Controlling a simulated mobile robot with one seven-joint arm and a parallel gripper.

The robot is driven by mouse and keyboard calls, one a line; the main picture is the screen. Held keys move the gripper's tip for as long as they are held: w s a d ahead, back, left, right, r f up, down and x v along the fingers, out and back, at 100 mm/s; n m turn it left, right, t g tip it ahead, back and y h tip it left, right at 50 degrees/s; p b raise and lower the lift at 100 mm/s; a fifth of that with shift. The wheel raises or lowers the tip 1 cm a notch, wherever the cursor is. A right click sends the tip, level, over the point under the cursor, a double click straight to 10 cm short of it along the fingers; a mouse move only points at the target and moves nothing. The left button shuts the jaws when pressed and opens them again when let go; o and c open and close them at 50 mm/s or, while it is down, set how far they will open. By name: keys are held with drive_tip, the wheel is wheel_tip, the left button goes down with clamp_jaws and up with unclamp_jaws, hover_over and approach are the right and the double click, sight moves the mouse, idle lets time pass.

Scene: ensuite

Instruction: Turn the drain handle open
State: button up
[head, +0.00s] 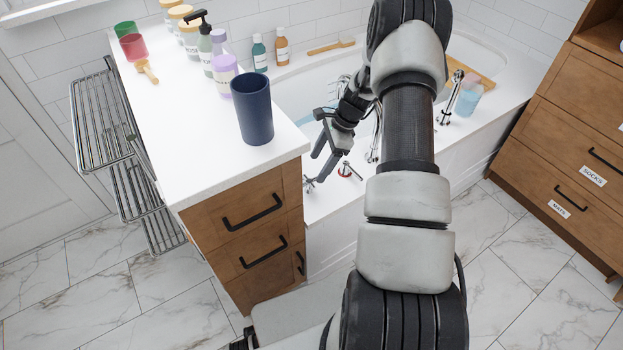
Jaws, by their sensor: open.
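My gripper (317,168) reaches down over the near rim of the white bathtub (322,205), fingers apart and nothing seen between them. A small chrome handle (309,184) stands on the rim just below the lower fingertip; I cannot tell whether they touch. A second chrome handle with a red ring (347,171) sits a little to the right of the fingers. A chrome spout (374,150) rises beside it, partly hidden by my arm. No label shows which fitting is the drain handle, and its open or closed position is not clear.
A white-topped wooden cabinet (190,130) stands close left of my gripper, with a dark blue cup (253,108) near its edge. Another chrome fitting (451,97) and a blue bottle (468,97) stand on the rim right of my arm. Wooden drawers (562,150) are at right.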

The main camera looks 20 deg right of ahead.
sight(309, 181)
drive_tip(key=b+x, duration=0.1)
drive_tip(key=x, duration=0.5)
drive_tip(key=shift+a+f, duration=0.15)
drive_tip(key=shift+f, duration=0.25)
drive_tip(key=c, duration=1)
